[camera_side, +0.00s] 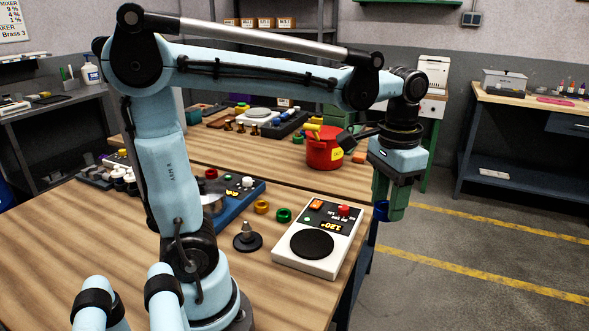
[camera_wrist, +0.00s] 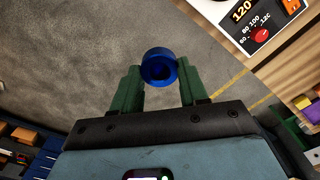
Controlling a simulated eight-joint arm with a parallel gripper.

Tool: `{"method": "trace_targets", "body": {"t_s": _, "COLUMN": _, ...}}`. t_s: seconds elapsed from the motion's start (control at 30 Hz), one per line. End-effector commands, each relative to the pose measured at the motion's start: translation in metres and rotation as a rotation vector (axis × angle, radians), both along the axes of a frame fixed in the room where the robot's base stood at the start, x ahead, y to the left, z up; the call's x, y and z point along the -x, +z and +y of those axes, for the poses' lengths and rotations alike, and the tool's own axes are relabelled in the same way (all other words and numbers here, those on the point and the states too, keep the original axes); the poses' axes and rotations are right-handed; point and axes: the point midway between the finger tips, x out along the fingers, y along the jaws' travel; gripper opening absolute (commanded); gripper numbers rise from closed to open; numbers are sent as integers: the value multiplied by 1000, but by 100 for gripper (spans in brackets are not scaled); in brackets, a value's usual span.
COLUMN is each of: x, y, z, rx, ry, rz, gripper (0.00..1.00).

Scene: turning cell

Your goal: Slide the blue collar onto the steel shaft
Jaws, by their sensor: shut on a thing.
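The blue collar (camera_side: 381,211) is a short ring held at the tips of my gripper (camera_side: 391,210). In the wrist view the collar (camera_wrist: 159,54) sits between the two green fingers (camera_wrist: 159,88), with its dark bore showing. The gripper points down past the table's right edge, over the grey floor. A short grey upright pin on a dark round base (camera_side: 247,239) stands on the table, well left of the gripper. It looks like the steel shaft, and nothing is seen around it.
A white heater (camera_side: 326,215) with a black round plate and a "120°" display lies between the pin and gripper. Yellow (camera_side: 261,207) and green (camera_side: 284,215) rings sit behind the pin. A blue-bodied machine (camera_side: 240,196) is partly behind my arm. A red pot (camera_side: 324,150) stands on the rear table.

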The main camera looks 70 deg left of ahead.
Motion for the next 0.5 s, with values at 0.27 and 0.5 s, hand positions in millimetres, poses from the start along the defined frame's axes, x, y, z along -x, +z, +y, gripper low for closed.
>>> {"method": "trace_targets", "body": {"t_s": 0.27, "x": 1, "y": -1, "z": 6, "rx": 0, "ry": 20, "rz": 0, "gripper": 7}}
{"method": "trace_targets", "body": {"t_s": 0.5, "x": 21, "y": -8, "z": 62, "rx": 0, "ry": 192, "rz": 0, "gripper": 7}}
